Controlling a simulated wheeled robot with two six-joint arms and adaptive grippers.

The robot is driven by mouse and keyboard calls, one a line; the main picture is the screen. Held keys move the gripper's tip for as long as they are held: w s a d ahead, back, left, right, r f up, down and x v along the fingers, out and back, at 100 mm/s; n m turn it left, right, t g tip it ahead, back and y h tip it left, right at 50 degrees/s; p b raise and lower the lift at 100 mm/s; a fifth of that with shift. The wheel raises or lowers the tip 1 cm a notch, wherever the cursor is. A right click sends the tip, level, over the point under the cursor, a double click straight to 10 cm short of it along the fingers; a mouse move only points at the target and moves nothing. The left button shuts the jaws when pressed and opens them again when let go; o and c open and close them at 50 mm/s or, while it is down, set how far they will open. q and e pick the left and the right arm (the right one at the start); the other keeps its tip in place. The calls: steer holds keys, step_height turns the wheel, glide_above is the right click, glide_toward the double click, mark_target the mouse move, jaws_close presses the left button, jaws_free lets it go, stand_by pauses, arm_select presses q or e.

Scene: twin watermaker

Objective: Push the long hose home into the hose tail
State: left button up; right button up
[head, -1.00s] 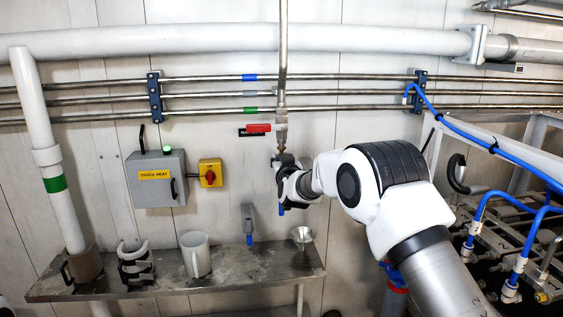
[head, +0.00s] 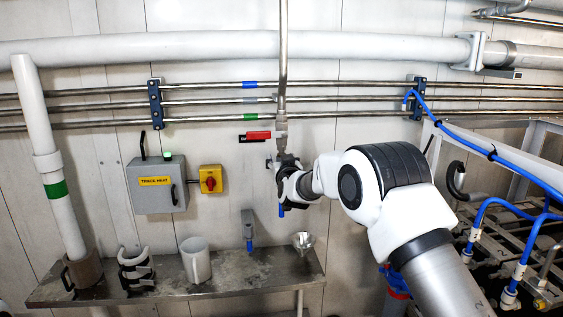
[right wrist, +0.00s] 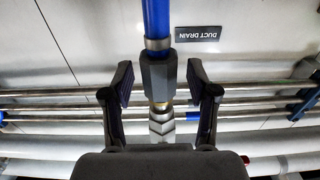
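The long hose shows as a blue length with a metal band (right wrist: 157,25) in the right wrist view, ending in a dark hexagonal sleeve (right wrist: 160,80). The sleeve meets a brass and steel fitting, the hose tail (right wrist: 161,125), in line with it. I cannot tell how deep the hose sits. My right gripper (right wrist: 160,88) has a finger on each side of the sleeve, with gaps visible on both sides. In the head view, the right gripper (head: 286,178) is below the vertical steel pipe, and a short blue hose end (head: 282,210) shows under it. My left gripper is not in view.
A red-handled valve (head: 259,135) is just above the gripper. A "DUCT DRAIN" label (right wrist: 198,34) is on the wall. A steel shelf (head: 225,277) below holds a white mug (head: 196,260) and a small funnel (head: 303,241). Horizontal pipes run behind.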

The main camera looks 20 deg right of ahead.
steer(key=s+a, duration=0.2)
steer(key=s, duration=0.9)
steer(key=shift+s+a, duration=0.15)
steer(key=shift+s, duration=0.2)
